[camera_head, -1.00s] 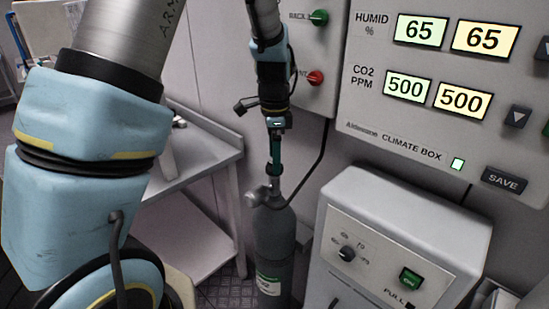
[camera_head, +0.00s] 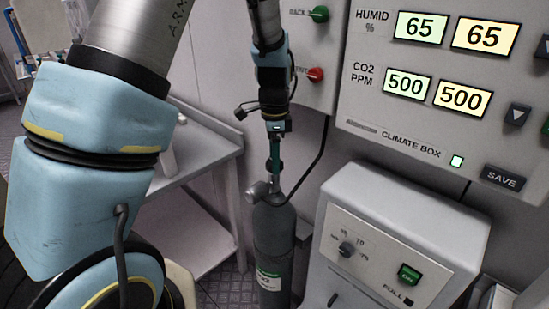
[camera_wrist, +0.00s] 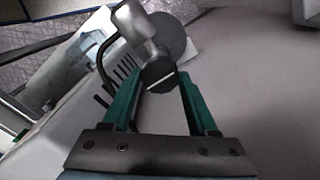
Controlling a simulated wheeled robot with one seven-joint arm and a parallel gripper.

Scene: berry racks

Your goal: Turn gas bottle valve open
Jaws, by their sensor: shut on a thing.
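The grey gas bottle (camera_head: 272,235) stands upright in the middle of the head view, with a metal valve body (camera_head: 262,190) on top. In the wrist view the valve body (camera_wrist: 138,28) leads to a dark round valve knob (camera_wrist: 158,74) with a white line across its face. My gripper (camera_head: 275,172) reaches down from above onto the valve top. Its green fingers also show in the wrist view (camera_wrist: 160,82), one on each side of the knob, shut on it. The fingers partly hide the knob in the head view.
A grey box with a dial and green switch (camera_head: 385,235) stands close right of the bottle. The climate box panel (camera_head: 420,125) is on the wall above it. A metal table (camera_head: 190,150) is at left. A dark hose (camera_head: 318,165) hangs beside the bottle.

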